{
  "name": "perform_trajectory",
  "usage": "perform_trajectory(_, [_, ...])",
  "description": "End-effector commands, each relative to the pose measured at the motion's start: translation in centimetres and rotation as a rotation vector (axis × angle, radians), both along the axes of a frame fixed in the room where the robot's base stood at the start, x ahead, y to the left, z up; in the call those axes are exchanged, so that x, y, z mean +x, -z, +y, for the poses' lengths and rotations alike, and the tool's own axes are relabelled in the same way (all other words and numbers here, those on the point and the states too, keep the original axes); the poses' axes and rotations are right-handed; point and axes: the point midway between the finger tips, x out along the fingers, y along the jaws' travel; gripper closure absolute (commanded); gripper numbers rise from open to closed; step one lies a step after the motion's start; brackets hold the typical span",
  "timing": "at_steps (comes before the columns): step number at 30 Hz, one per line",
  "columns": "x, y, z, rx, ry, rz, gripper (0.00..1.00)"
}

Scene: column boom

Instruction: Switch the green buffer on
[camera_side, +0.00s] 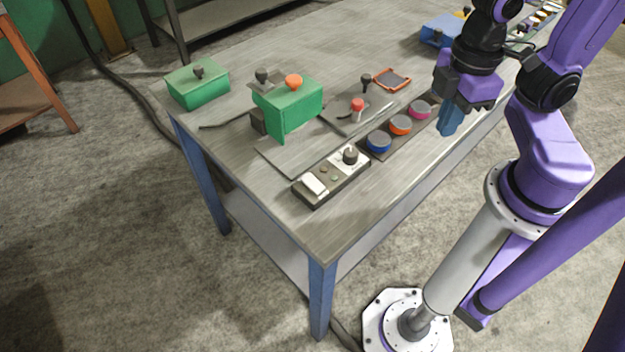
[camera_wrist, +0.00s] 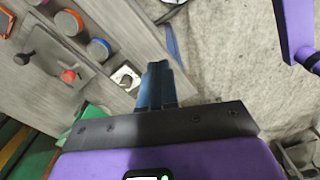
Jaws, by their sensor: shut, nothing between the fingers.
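A green block-shaped machine (camera_side: 289,110), which I take to be the buffer, stands on the table with an orange knob (camera_side: 293,81) and a black knob on top. Part of a green body (camera_wrist: 88,117) shows in the wrist view. In front is a small control panel (camera_side: 331,178) with a white rocker switch (camera_side: 313,184) and a black dial (camera_side: 350,154). Which switch belongs to the buffer I cannot tell. My gripper (camera_side: 448,130) is shut and empty, pointing down right of the buttons by the table's front edge; its blue fingers (camera_wrist: 157,84) also show in the wrist view.
Blue (camera_side: 379,141), orange (camera_side: 400,125) and pink (camera_side: 420,109) buttons line a strip between the panel and my gripper. A plate with a red knob (camera_side: 357,104) lies behind. A lidded green box (camera_side: 198,84) stands far left; a blue box (camera_side: 441,30) stands behind my gripper.

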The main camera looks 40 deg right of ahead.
Motion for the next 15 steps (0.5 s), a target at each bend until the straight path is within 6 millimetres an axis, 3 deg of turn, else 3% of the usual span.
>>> perform_trajectory(15, [7.4, 1.6, 5.4, -0.307, 0.1, -0.046, 1.0])
